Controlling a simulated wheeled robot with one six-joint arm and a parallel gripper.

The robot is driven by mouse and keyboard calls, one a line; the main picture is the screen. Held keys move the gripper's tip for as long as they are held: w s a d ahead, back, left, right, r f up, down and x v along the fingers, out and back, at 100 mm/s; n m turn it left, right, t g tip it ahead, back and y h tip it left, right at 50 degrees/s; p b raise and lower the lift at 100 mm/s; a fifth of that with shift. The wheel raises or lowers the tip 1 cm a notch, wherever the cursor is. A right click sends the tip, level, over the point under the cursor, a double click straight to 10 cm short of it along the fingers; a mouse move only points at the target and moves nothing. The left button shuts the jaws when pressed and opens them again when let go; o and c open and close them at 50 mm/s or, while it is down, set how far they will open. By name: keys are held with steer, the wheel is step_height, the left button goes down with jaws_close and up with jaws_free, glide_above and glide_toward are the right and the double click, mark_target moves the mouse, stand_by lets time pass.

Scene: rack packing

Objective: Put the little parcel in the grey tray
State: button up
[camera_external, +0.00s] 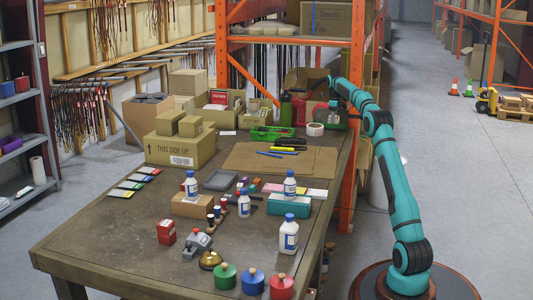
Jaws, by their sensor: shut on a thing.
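A shallow grey tray (220,181) lies on the table, left of the white bottles. My gripper (333,108) is at the far right end of the table, pointing down beside the roll of white tape. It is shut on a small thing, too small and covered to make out. Two small brown cardboard boxes, one on the left (171,122) and one on the right (190,126), sit on a large carton (180,150). I cannot tell which thing is the little parcel. The tray is well away from my gripper, toward the front left.
White bottles stand around a brown box (192,206) and a teal box (289,205) near the tray. A cardboard sheet (280,160) with pens lies mid-table. A green basket (271,133) and tape roll (315,129) are near my gripper. An orange rack post (355,150) stands close by.

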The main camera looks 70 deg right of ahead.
steer(key=w+a+n, duration=0.5)
steer(key=w+a, duration=0.9)
steer(key=w, duration=0.2)
steer(key=n, duration=1.3)
glide_above(221, 182)
step_height(221, 182, down, 9)
steer(key=shift+f, duration=0.15)
steer(key=o, duration=0.6)
steer(key=shift+f, duration=0.1)
steer(key=shift+o, duration=0.5)
